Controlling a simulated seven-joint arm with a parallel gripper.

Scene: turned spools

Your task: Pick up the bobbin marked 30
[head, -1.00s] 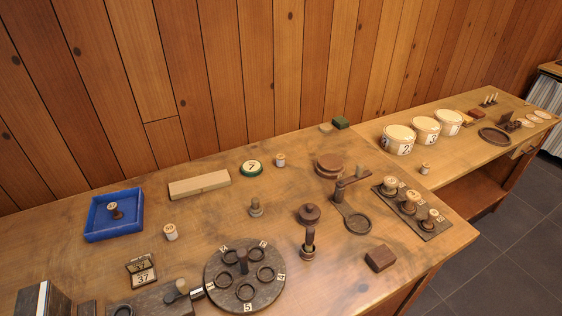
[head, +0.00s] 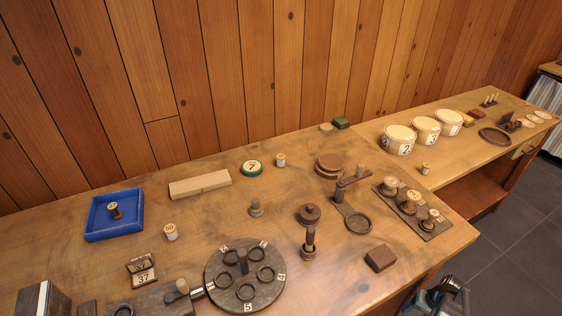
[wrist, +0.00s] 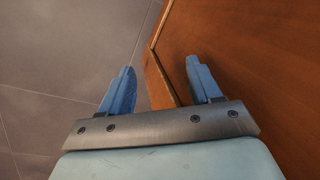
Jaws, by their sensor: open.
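Several bobbins stand on the bench, their numbers too small to read surely. A pale bobbin (head: 170,232) left of centre has a two-digit top that seems to end in 0; I cannot tell if it says 30. A dark bobbin (head: 116,212) with a pale numbered top stands in the blue tray (head: 88,233). Other pale bobbins stand at the back (head: 280,160) and on the right bench (head: 426,168). My gripper (wrist: 158,84) is open and empty in the wrist view, over the floor and the bench's side. Part of it shows low right in the head view (head: 440,296), away from every bobbin.
A round dark turntable (head: 224,281) with numbered rings stands at the front. A dark spindle stand (head: 308,238), a hooked ring holder (head: 352,205), a rack (head: 441,226) of spools and a brown block (head: 380,258) stand right of it. The bench edge lies between these and my gripper.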

